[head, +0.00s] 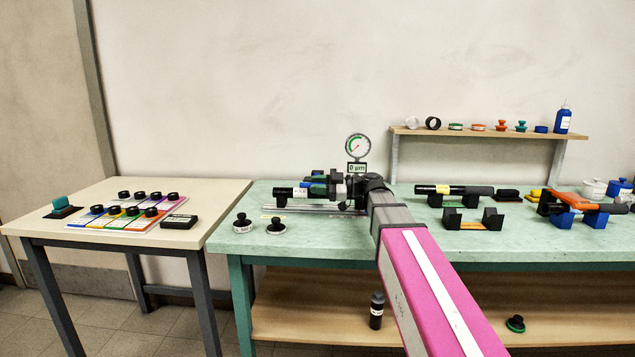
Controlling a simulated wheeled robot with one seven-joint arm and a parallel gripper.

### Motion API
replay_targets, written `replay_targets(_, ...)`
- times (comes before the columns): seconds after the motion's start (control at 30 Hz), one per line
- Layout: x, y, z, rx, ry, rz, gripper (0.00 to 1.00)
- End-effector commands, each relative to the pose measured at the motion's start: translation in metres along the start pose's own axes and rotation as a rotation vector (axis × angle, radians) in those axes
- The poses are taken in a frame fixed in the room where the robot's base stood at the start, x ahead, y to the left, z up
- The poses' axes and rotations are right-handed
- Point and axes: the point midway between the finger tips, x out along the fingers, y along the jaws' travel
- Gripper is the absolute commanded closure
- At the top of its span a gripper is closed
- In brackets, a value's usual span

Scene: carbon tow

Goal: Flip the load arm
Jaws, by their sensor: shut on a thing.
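A bench fixture (318,207) with pale rails and dark blocks sits on the green bench, at the middle of the head view. A dark rod (284,193) sticks out at its left. A round dial gauge (358,146) stands above it, with a small display (357,168) reading 0 µm. My gripper (341,187) is at the right part of the fixture, shut on a small part there that I take to be the load arm. My own wrist and fingers hide most of that part, so its tilt cannot be told.
Black knobbed weights (275,227) stand at the green bench's (520,246) left front. Right of my arm are a black cradle (473,220), a dark rod (454,190) and an orange-blue stand (580,207). A wall shelf (480,133) holds small items. A table (230,187) with coloured cards stands left.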

Motion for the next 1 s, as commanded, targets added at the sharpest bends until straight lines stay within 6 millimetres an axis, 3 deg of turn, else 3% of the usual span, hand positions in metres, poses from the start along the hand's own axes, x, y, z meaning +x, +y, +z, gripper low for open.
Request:
replay_targets(0.3, 0.0, 0.001, 0.002, 0.003, -0.003, 0.002, 1.0)
replay_targets(0.33, 0.0, 0.001, 0.002, 0.003, -0.003, 0.002, 0.65)
replay_targets(0.37, 0.0, 0.001, 0.002, 0.003, -0.003, 0.002, 0.56)
replay_targets(0.73, -0.005, 0.001, 0.001, 0.001, -0.002, 0.002, 0.56)
replay_targets(1.0, -0.041, 0.001, 0.001, 0.001, -0.003, 0.003, 0.56)
